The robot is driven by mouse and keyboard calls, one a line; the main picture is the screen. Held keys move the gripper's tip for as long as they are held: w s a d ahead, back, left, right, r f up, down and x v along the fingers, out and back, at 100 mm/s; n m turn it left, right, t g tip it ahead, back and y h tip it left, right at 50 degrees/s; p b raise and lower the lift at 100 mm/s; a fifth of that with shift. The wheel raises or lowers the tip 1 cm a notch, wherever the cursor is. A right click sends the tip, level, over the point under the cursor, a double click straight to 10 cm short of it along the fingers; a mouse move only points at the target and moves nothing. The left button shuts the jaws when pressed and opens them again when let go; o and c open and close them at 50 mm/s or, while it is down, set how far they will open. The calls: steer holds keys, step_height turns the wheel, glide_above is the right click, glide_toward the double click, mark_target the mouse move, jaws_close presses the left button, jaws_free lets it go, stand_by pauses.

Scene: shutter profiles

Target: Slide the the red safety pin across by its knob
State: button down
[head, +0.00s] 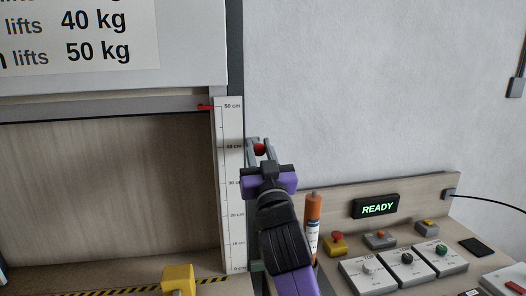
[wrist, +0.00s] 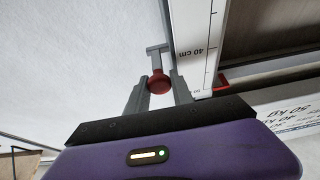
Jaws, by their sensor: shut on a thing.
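The red safety pin's round knob (head: 260,149) shows in the head view beside the white height scale, near the 40 cm mark. My gripper (head: 260,152) reaches up to it, its two grey fingers on either side of the knob. In the wrist view the red knob (wrist: 160,84) sits between the fingertips of my gripper (wrist: 160,88), which is shut on it. A grey bracket (wrist: 158,52) shows just beyond the knob. The rest of the pin is mostly hidden behind the knob and fingers.
The scale (head: 230,185) and frame post stand close to the left of my gripper. A red pointer (head: 206,107) is near 50 cm. An orange cylinder (head: 313,225) stands to the right, by a control desk with a READY display (head: 376,206). The wall area above right is clear.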

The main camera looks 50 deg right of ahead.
steer(key=shift+w+a+f+b, duration=0.1)
steer(key=shift+w+a+b, duration=0.3)
steer(key=shift+a, duration=0.15)
steer(key=shift+w+a+f+b, duration=0.1)
steer(key=shift+w+a+b, duration=0.3)
steer(key=shift+a, duration=0.15)
steer(key=shift+w+a+r, duration=0.2)
steer(key=shift+a, duration=0.2)
steer(key=c, duration=1.1)
jaws_free()
steer(key=shift+a, duration=0.1)
